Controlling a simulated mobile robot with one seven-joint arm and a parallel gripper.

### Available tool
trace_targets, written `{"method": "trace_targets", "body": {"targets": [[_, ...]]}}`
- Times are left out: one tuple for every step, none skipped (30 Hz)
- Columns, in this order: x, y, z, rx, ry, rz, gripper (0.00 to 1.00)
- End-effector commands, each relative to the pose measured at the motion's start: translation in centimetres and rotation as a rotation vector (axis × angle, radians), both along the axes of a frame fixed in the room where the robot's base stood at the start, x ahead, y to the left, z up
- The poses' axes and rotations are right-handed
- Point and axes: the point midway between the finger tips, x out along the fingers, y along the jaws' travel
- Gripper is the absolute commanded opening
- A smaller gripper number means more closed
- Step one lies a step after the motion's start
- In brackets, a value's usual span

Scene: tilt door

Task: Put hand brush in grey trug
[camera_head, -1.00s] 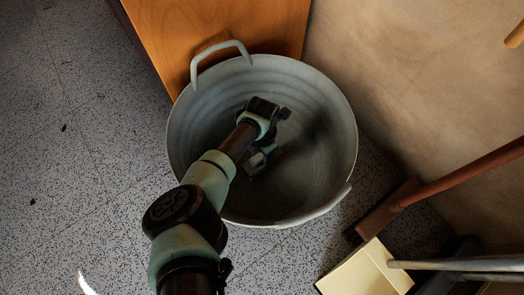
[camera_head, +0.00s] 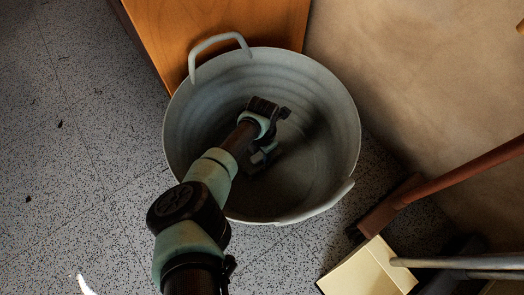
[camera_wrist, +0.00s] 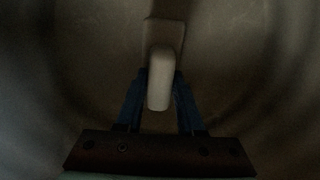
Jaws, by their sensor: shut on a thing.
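The grey trug (camera_head: 325,110) is a round, deep tub with a raised loop handle on its far rim, and it stands on the floor. My arm reaches over its near rim, and my gripper (camera_head: 263,160) is down inside it. In the wrist view, my gripper (camera_wrist: 160,82) is shut on the pale handle of the hand brush (camera_wrist: 160,60). The handle lies between the two dark blue fingers, with its wider part farther from me. It is too dark to tell whether the brush touches the trug's bottom. My arm hides most of the brush in the head view.
A wooden cabinet or door panel (camera_head: 215,20) stands right behind the trug. A beige wall (camera_head: 420,90) rises at the right. A broom with a reddish handle (camera_head: 460,172) and a cream dustpan-like piece (camera_head: 370,268) lie at lower right. The speckled floor at left is mostly clear.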

Motion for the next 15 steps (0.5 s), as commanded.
{"method": "trace_targets", "body": {"targets": [[0.03,0.00,-0.16,0.001,-0.001,0.000,0.00],[0.03,0.00,-0.23,0.001,-0.001,-0.001,0.00],[0.03,0.00,-0.31,0.001,-0.001,-0.001,0.00],[0.03,0.00,-0.37,0.001,-0.001,-0.001,0.00],[0.03,0.00,-0.42,0.001,-0.001,-0.001,0.00],[0.03,-0.01,-0.32,0.001,-0.001,0.000,0.44],[0.03,-0.01,-0.31,0.000,0.000,-0.001,0.50],[0.03,0.00,-0.31,0.000,0.000,-0.001,0.55],[0.03,0.00,-0.31,0.000,0.000,0.000,0.62],[0.03,0.00,-0.31,0.000,0.000,0.000,0.68],[0.02,-0.01,-0.32,0.000,0.000,0.000,0.72],[0.02,-0.01,-0.32,0.000,0.000,0.000,0.72],[0.02,-0.01,-0.32,0.000,0.000,0.000,0.72],[0.01,0.00,-0.32,0.000,0.000,0.000,0.72],[0.01,0.00,-0.32,0.000,0.000,0.000,0.72]]}}
